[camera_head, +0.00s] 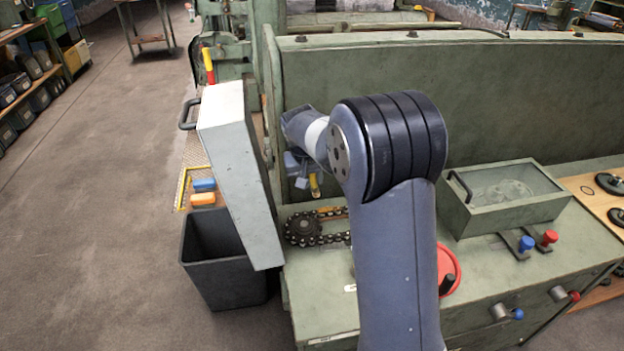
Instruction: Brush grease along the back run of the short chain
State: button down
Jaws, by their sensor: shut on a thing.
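My gripper (302,172) is above the left end of the green machine bed, partly behind my own arm. It is shut on a small yellow thing (314,188), probably the grease brush, which points down. Its bristles cannot be made out. The short chain (322,240) lies below, looped around a dark toothed sprocket (303,227). An orange-toned strip shows along its back run (331,211). The gripper is above and apart from this run as far as I can see. The right end of the chain is hidden behind my arm.
A tall grey cover (238,175) stands open just left of the chain. A dark bin (222,270) is below it. Behind is a green machine wall (540,95). To the right are a red handwheel (452,268) and a clear-lidded box (505,198).

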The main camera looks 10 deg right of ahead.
jog(key=shift+r+p, duration=1.1)
jog(key=shift+r, duration=0.45)
jog(key=shift+f, duration=0.1)
